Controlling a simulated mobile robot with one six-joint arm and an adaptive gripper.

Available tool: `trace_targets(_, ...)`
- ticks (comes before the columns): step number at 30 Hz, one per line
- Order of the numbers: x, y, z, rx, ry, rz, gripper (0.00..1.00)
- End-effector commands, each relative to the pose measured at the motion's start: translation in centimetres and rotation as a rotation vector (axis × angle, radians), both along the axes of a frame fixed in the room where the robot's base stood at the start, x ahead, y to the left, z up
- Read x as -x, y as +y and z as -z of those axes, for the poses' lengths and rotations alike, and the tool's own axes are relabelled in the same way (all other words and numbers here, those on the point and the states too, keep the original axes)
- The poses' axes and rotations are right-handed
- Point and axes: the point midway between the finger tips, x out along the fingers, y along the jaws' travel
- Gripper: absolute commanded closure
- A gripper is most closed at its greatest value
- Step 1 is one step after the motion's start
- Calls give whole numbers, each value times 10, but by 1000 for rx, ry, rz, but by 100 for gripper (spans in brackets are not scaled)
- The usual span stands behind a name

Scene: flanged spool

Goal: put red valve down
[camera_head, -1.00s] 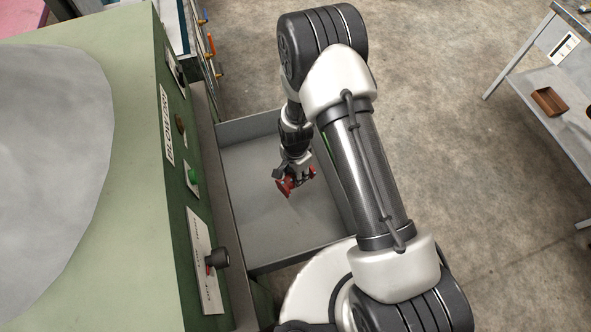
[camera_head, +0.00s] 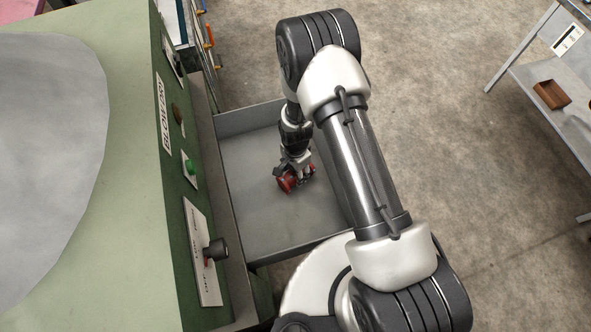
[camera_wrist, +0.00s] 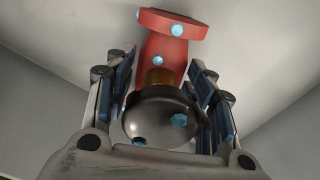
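The red valve (camera_head: 287,184) is at my gripper's fingertips, inside the grey drawer (camera_head: 262,222). In the wrist view the valve (camera_wrist: 164,50) shows a red body with a flange at its far end, a brass-coloured collar, a dark round end nearest the camera and light blue dots. My gripper (camera_wrist: 162,82) has one blue-padded finger on each side of the valve, close against it, and appears shut on it. The gripper also shows in the head view (camera_head: 296,178), low in the drawer. I cannot tell whether the valve touches the drawer floor.
The drawer's walls surround the gripper; bare floor shows toward the drawer's front. A shelf with a brown tray (camera_head: 551,94) stands far right.

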Motion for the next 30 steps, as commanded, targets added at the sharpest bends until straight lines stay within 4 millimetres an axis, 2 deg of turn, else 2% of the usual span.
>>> trace_targets(10, 0, 0, 0, 0, 0, 0, 44)
trace_targets(14, -1, 0, -8, -1, -1, 0, 44)
trace_targets(17, -1, 0, -24, 0, -2, 0, 44)
trace_targets(24, -1, 0, -78, -1, -3, 0, 44)
trace_targets(30, -1, 0, -111, 0, -2, 0, 44)
